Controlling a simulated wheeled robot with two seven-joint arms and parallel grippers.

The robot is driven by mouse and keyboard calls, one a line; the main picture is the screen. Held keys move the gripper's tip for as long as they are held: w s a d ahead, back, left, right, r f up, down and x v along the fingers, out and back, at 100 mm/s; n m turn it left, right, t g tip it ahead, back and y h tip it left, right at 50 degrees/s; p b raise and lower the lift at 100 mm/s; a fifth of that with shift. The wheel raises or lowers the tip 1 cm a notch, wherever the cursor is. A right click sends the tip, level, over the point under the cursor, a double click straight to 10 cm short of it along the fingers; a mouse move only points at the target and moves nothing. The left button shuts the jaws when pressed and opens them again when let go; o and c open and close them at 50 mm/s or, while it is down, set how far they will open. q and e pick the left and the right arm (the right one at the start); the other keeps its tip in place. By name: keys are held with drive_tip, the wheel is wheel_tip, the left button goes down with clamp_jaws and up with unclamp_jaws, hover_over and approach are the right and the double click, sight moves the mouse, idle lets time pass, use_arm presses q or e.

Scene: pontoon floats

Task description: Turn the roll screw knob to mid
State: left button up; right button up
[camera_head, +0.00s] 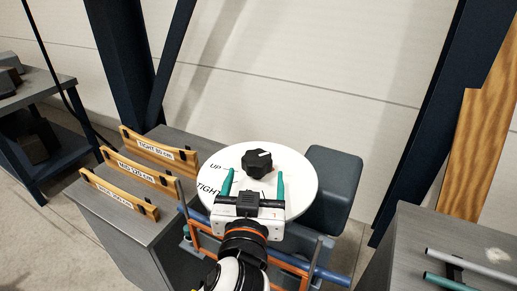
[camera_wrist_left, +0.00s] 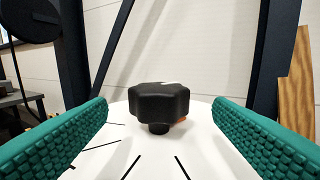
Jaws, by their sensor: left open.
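The roll screw knob (camera_head: 257,163) is a black lobed knob with a white pointer mark, standing at the middle of a round white dial (camera_head: 301,184). In the head view its mark points to the right and slightly up. "UP" and "TIGHT" show at the dial's left; other lettering is hidden behind my gripper. My left gripper (camera_head: 253,184) is open, with green fingers on the near side of the knob. In the left wrist view the knob (camera_wrist_left: 159,105) stands between and beyond the fingers, touching neither. My right gripper is not in view.
Several wooden gauges (camera_head: 158,150) with labels including "TIGHT" and "MID" stand on a grey bench at left. A dark grey block (camera_head: 334,185) is right of the dial. A grey table (camera_head: 430,235) with rods is at right, near dark blue posts (camera_head: 426,125).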

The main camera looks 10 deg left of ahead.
sight(258, 156)
use_arm(q)
drive_tip(key=w+p, duration=0.2)
drive_tip(key=w, duration=0.5)
drive_tip(key=shift+a, duration=0.15)
drive_tip(key=shift+w+f, duration=0.1)
drive_tip(key=shift+w, duration=0.4)
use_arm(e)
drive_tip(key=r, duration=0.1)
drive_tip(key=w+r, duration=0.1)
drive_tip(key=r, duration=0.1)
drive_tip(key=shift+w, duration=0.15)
use_arm(q)
drive_tip(key=shift+c, duration=0.5)
drive_tip(key=c, duration=0.9)
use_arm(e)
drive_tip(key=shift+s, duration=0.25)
